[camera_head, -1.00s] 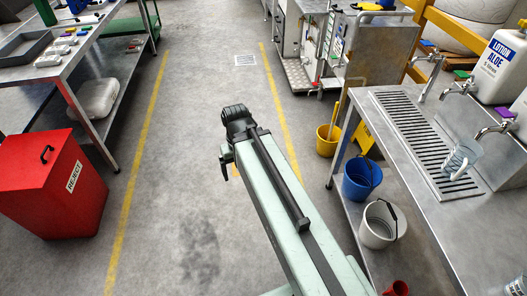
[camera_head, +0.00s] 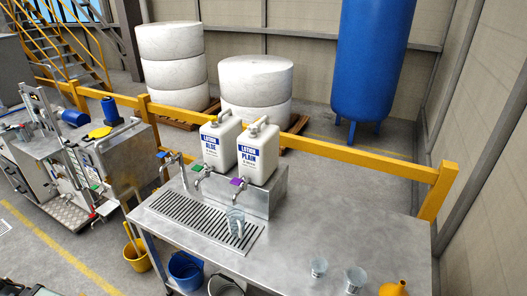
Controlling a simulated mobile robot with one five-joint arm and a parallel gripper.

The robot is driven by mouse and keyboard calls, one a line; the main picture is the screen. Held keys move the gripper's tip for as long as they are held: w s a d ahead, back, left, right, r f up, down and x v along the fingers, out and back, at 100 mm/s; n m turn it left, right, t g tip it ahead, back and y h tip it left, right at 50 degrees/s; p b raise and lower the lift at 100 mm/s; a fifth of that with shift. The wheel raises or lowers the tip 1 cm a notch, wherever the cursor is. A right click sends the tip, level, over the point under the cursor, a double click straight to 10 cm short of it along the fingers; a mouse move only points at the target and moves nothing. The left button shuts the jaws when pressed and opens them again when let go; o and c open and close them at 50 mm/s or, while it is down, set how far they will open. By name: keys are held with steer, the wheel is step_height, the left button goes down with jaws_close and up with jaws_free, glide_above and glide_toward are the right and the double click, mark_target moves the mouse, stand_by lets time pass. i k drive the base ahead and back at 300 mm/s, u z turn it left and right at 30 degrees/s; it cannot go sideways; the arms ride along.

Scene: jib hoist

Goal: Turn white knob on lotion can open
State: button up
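Two white lotion cans stand side by side on a raised steel block on the bench: the one labelled ALOE (camera_head: 218,150) at left, the one labelled PLAIN (camera_head: 258,158) at right. A tap with a green knob (camera_head: 197,167) is in front of the ALOE can. A tap with a purple knob (camera_head: 237,182) is in front of the PLAIN can. I cannot make out a white knob on either tap. A clear jug (camera_head: 235,222) stands on the drip grate (camera_head: 200,216) near the purple-knobbed tap. My gripper is not in view now.
The steel bench (camera_head: 330,225) is bare right of the cans. Two clear cups (camera_head: 318,267) (camera_head: 355,279) and an orange funnel (camera_head: 394,288) are near its front edge. A separate tap (camera_head: 170,158) stands at left. A yellow rail (camera_head: 340,152) runs behind. Buckets (camera_head: 186,271) stand below, left.

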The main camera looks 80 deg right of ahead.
mark_target(253, 128)
steer(key=z, duration=2.05)
steer(key=k, duration=0.75)
steer(key=z, duration=0.4)
steer(key=i, duration=0.45)
